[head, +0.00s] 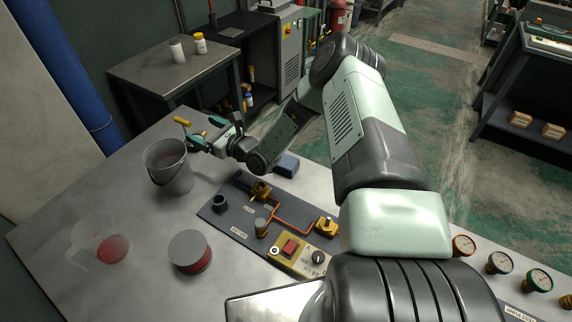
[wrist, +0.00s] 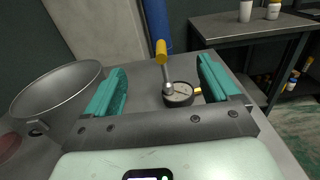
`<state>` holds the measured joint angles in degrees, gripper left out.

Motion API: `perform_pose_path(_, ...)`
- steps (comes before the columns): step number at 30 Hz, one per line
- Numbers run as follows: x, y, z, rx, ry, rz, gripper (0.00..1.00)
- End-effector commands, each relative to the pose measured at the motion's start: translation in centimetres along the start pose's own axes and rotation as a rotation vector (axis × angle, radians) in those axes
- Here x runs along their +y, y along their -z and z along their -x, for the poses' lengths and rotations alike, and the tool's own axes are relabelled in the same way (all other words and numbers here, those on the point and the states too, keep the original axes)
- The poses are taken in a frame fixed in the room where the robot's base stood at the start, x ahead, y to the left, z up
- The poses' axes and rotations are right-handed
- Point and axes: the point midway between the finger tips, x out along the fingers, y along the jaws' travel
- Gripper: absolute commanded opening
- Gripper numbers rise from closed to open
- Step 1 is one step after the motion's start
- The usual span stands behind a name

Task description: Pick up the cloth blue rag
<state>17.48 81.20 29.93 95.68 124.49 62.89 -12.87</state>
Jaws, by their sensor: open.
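A small dark-blue folded item (head: 286,165), which looks like the blue rag, lies on the metal table behind the dark board in the head view, just right of my forearm. It is not seen in the wrist view. My gripper (head: 206,135) is past the bucket near the table's far edge, to the left of the blue item and apart from it. In the wrist view my gripper (wrist: 162,80) has its teal fingers wide apart. A round gauge-like part (wrist: 178,95) with a yellow-tipped stem shows between and beyond them; I see nothing gripped.
A grey bucket (head: 169,167) stands close to my gripper. A board with orange piping (head: 262,215), a round-lidded red can (head: 190,252) and a clear vessel with red contents (head: 110,245) are nearer. A side table (head: 165,75) stands behind.

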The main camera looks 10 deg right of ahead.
Motion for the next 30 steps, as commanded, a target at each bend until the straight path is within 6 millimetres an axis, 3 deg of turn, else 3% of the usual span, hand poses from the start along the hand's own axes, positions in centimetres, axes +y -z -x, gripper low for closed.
perform_pose_path(2,-0.5,0.1,0.7,0.008,-0.001,0.006,0.88)
perform_pose_path(5,-3.2,0.9,4.5,0.054,-0.016,0.037,0.88)
perform_pose_path(9,-7.8,2.8,14.9,0.190,-0.054,0.066,0.88)
perform_pose_path(12,-9.6,3.8,22.1,0.287,-0.070,0.055,0.88)
perform_pose_path(16,-10.2,4.4,28.2,0.370,-0.080,0.027,0.88)
perform_pose_path(18,-10.2,4.6,29.4,0.388,-0.083,0.019,0.88)
perform_pose_path(20,-10.1,5.0,29.1,0.395,-0.086,0.016,0.88)
perform_pose_path(30,-9.8,6.8,24.9,0.394,-0.085,0.017,0.88)
